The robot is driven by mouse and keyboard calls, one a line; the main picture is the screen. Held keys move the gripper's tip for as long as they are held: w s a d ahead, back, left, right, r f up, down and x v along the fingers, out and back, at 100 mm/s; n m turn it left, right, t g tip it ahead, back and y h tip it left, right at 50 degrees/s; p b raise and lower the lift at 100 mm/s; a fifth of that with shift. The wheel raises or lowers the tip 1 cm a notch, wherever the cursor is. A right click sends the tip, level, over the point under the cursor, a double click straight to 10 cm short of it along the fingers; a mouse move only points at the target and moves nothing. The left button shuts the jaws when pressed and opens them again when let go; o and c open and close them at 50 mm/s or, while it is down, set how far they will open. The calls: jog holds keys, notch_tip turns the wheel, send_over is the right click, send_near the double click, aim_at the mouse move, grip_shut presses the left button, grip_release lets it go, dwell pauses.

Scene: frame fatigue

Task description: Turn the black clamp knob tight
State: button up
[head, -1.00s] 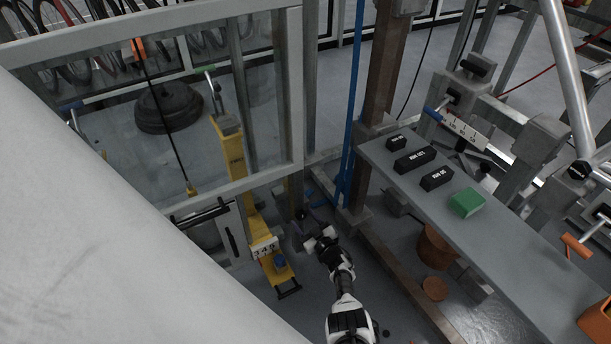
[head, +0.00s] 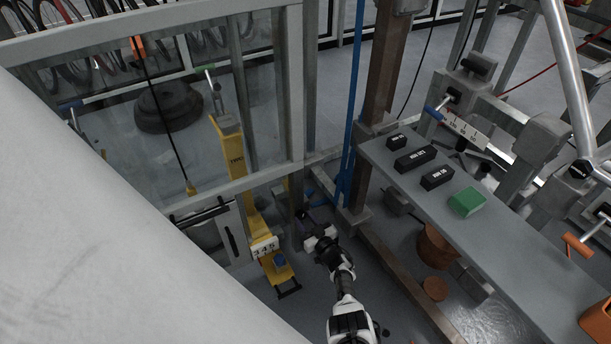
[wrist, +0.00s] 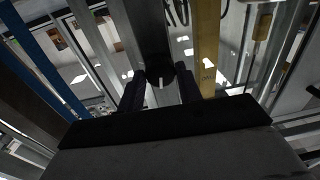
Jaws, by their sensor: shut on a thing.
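The black clamp knob (wrist: 160,76) shows in the wrist view between my two dark fingers, with a short white mark on its face. It sits against a grey upright post (wrist: 148,30). My gripper (wrist: 160,88) is shut on the knob, one finger on each side. In the head view my gripper (head: 307,222) reaches low to the foot of the frame, between the yellow column and the brown post. The knob is too small and covered there to make out clearly.
A yellow column (head: 235,165) stands just left of my gripper. A brown post (head: 378,95) and blue upright (head: 352,100) stand to the right. A grey shelf (head: 500,250) bears black blocks (head: 415,158) and a green block (head: 466,201).

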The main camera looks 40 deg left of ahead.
jog(key=m, duration=0.5)
jog(key=shift+f+m+b, duration=0.1)
jog(key=shift+m+b, duration=0.2)
jog(key=shift+b, duration=0.05)
jog(key=m, duration=0.5)
jog(key=shift+s+m+t, duration=0.15)
jog(key=shift+m+t, duration=0.15)
jog(key=m, duration=0.5)
jog(key=shift+m, duration=0.4)
jog(key=m+t, duration=0.1)
jog(key=m, duration=0.4)
jog(key=shift+s+m, duration=0.1)
jog(key=shift+m, duration=0.2)
jog(key=o, duration=1)
